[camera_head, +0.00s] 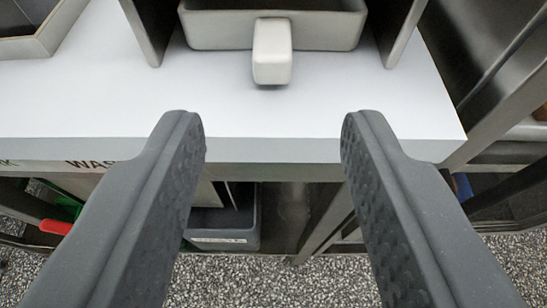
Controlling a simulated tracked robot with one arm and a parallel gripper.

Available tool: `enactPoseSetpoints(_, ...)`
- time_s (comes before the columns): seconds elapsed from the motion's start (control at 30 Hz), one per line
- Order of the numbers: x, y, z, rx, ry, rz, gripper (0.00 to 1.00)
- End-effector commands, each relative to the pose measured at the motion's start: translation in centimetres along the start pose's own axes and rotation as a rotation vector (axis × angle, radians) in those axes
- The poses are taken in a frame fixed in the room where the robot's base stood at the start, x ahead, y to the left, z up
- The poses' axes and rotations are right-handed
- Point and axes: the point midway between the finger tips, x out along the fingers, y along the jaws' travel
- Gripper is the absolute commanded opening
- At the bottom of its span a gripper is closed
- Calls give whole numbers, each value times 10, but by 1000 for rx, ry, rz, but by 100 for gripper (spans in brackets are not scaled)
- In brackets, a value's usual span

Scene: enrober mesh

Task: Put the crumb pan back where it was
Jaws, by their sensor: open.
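A grey pan, seemingly the crumb pan (218,33), sits on the white surface at the top of the view, between two dark upright side plates. Its pale block handle (272,52) points toward me over the white surface. The pan's far part is cut off by the frame edge. My gripper (273,135) is open and empty, its two dark fingers spread wide on either side of the handle's line. The fingertips are nearer to me than the handle and apart from it, around the front edge of the white surface.
The white surface (95,95) is bare in front of the pan. The left side plate (150,28) and right side plate (402,32) flank the pan. Another tray (45,40) is at the top left. Below are a grey bin (225,228), a red-handled item (56,227) and metal frame legs.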

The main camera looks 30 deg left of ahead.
Motion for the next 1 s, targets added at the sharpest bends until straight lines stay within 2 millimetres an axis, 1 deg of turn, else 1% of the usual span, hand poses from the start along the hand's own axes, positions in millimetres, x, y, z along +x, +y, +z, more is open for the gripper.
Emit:
enactPoseSetpoints(0.03,-8,0,-1,0,0,0,41)
enactPoseSetpoints(0.1,-17,0,-2,0,2,0,41)
enactPoseSetpoints(0.3,-36,0,0,0,-1,0,41)
enactPoseSetpoints(0.47,-42,0,0,0,0,0,41)
enactPoseSetpoints(0.7,-43,0,0,0,1,0,41)
enactPoseSetpoints(0.77,-43,2,-3,2,3,3,41)
enactPoseSetpoints(0.83,-45,12,-17,9,12,17,41)
enactPoseSetpoints(0.87,-47,19,-27,15,19,28,41)
enactPoseSetpoints(0.97,-60,55,-76,40,42,80,41)
enactPoseSetpoints(1.0,-70,75,-100,52,53,108,41)
